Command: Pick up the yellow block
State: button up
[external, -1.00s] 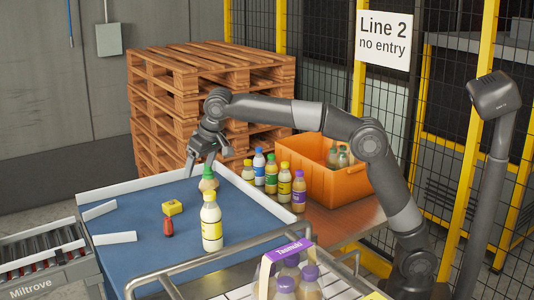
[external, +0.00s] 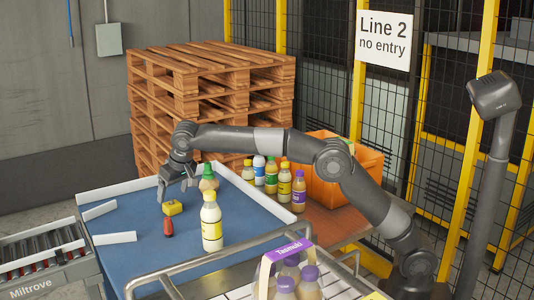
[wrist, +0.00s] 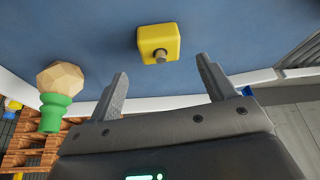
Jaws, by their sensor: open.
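The yellow block (external: 173,208) lies on the blue table surface (external: 150,240). In the wrist view the yellow block (wrist: 158,42) has a small grey knob on one side and sits beyond the fingertips, roughly midway between them. My gripper (external: 174,193) is just above and behind the block in the external view, with its fingers pointing down. In the wrist view my gripper (wrist: 162,75) is open, with nothing between its fingers. I cannot tell the exact gap between fingers and block.
White rails (external: 115,238) edge the table. Several bottles and an orange crate (external: 335,190) are farther right.

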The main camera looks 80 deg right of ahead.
aim_at(170, 201)
jog(key=x, duration=0.4)
jog(key=shift+s+a+f, duration=0.1)
jog(key=shift+f, duration=0.15)
jog(key=shift+c, duration=0.4)
jog(key=c, duration=1.1)
jog(key=shift+r, duration=0.15)
